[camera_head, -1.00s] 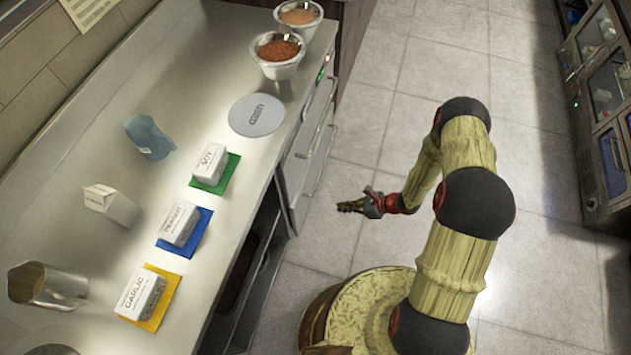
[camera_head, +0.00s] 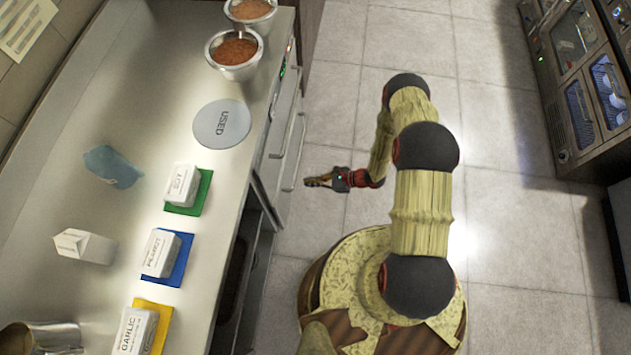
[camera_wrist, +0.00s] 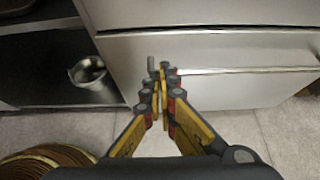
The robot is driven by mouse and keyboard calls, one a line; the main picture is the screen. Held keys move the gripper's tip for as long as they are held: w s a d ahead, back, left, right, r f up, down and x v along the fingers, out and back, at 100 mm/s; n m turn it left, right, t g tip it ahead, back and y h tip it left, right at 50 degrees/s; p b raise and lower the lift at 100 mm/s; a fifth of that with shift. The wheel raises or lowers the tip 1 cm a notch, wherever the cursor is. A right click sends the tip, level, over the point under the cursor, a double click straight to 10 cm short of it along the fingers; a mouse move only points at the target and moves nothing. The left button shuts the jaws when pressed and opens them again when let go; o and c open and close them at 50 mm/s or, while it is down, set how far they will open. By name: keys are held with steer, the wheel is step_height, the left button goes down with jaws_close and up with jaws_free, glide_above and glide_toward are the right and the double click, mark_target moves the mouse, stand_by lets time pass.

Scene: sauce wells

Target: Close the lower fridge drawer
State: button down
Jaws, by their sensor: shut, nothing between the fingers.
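The fridge drawers are at the right end of the counter, below its top. In the wrist view the lower drawer's pale metal front (camera_wrist: 210,50) faces me, with a long bar handle (camera_wrist: 250,70) across it. The upper drawer front (camera_wrist: 200,12) is above it. In the head view the lower drawer's handle (camera_head: 296,155) stands out beyond the upper handle (camera_head: 284,122). How far the lower drawer is open is hard to tell. My gripper (camera_head: 310,182) is shut and empty, just right of the lower drawer; its fingertips (camera_wrist: 162,72) overlap the front beside the handle's left end.
An open dark shelf holding a metal pot (camera_wrist: 88,74) lies left of the drawers. The counter (camera_head: 130,215) carries sauce boxes on colored mats, a round USED disc (camera_head: 222,123) and two bowls (camera_head: 235,54). Tiled floor (camera_head: 480,120) is clear to the right; appliances (camera_head: 575,90) stand far right.

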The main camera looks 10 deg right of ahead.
mark_target(282, 182)
steer(key=x, duration=0.2)
steer(key=b+x, duration=0.1)
steer(key=x, duration=0.1)
steer(key=r+x, duration=0.1)
steer(key=x, duration=0.2)
steer(key=shift+w+a, duration=0.1)
steer(key=shift+a, duration=0.25)
steer(key=shift+w+a+b, duration=0.25)
steer(key=shift+a+b, duration=0.1)
steer(key=shift+a, duration=0.3)
steer(key=shift+w+a+b, duration=0.15)
steer(key=shift+a+b, duration=0.05)
steer(key=shift+a, duration=0.3)
steer(key=shift+w+a+b, duration=0.15)
steer(key=shift+w+a, duration=0.05)
steer(key=shift+a, duration=0.25)
